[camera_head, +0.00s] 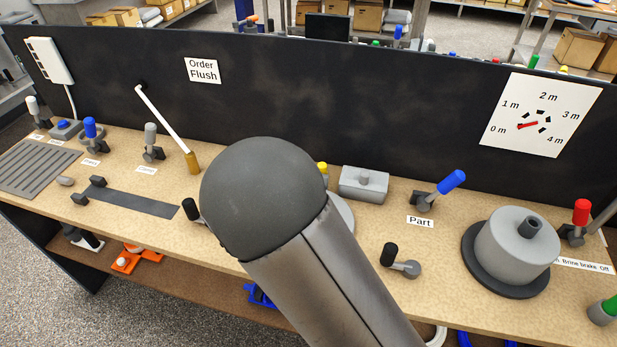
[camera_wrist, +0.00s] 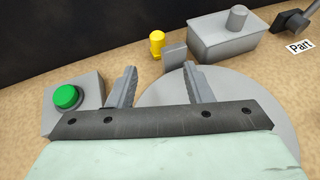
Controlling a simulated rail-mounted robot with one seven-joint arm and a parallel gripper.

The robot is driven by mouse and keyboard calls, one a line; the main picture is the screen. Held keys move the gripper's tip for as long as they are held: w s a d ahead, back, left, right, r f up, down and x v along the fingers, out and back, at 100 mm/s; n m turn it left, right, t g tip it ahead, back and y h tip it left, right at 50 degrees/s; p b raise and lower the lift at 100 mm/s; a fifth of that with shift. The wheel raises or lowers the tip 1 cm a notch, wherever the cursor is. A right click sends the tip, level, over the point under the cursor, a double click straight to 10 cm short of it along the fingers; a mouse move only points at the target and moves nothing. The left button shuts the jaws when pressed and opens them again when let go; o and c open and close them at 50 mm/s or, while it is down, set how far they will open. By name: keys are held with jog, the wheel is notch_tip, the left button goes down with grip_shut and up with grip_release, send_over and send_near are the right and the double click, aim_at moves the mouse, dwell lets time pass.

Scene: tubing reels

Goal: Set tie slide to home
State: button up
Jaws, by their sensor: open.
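No label reading tie slide is legible, so I cannot tell for sure which part it is. A grey block with a short round knob (camera_head: 363,183) stands on the bench right of my arm. It also shows at the upper right of the wrist view (camera_wrist: 225,40). My gripper (camera_wrist: 160,82) is open, its two fingers apart and empty. It is above the bench near a large grey disc (camera_wrist: 250,105), with a small grey upright plate (camera_wrist: 174,57) and a yellow knob (camera_wrist: 157,42) just beyond the fingertips. My arm hides the gripper in the head view.
A green button (camera_wrist: 67,97) is left of the fingers. Right of the block are a blue-handled lever (camera_head: 451,182), a black-knobbed crank (camera_head: 404,266), a grey reel (camera_head: 517,245) and a red-handled lever (camera_head: 581,212). A dark panel (camera_head: 330,125) closes the back.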

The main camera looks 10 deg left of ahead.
jog(key=shift+v, duration=1.95)
